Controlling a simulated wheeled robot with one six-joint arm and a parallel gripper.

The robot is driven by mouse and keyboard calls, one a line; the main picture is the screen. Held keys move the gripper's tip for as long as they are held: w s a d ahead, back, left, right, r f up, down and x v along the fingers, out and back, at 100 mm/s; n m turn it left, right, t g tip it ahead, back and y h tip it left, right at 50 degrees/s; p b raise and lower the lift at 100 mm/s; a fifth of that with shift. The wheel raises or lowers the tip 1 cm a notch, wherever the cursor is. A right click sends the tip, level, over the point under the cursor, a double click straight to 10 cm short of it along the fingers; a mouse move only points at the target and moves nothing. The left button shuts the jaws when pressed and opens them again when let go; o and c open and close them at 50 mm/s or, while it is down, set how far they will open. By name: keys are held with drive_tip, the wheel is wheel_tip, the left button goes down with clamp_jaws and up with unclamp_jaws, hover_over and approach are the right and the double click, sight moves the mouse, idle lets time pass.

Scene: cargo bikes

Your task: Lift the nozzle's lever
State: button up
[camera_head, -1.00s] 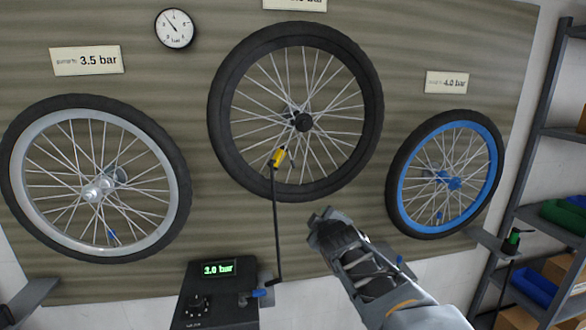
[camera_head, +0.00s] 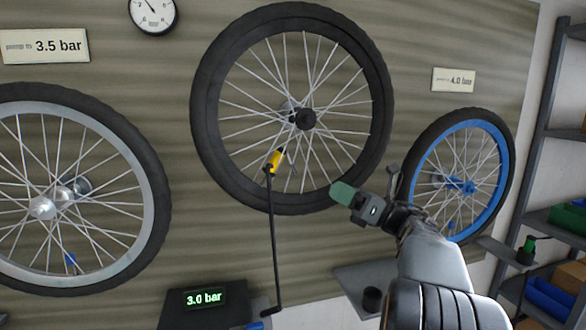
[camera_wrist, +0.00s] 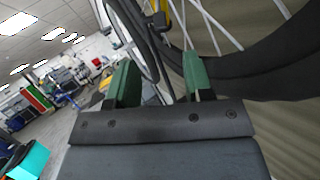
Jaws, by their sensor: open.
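The yellow nozzle (camera_head: 276,160) sits at the lower left inside of the middle wheel's rim (camera_head: 376,100), with a black hose (camera_head: 274,240) hanging from it. A thin grey piece beside the nozzle may be its lever; it is too small to tell. My gripper (camera_head: 343,193) is to the right of the nozzle and a little lower, apart from it, with a green finger pointing left. In the wrist view my gripper (camera_wrist: 160,72) has its two green fingers spread with nothing between them. A yellow bit, likely the nozzle (camera_wrist: 175,10), shows at the top edge there.
A pump box (camera_head: 205,310) reading 3.0 bar is below, beside a grey shelf (camera_head: 350,278) with a dark cup-like holder. A silver-rimmed wheel (camera_head: 150,215) is at left and a blue-rimmed wheel (camera_head: 500,160) at right, behind my arm. Shelving stands far right.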

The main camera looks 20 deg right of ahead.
sight(294, 167)
drive_tip(key=p+x, duration=0.2)
drive_tip(key=x, duration=1)
drive_tip(key=shift+r+p, duration=0.1)
drive_tip(key=shift+p, duration=0.3)
clamp_jaws()
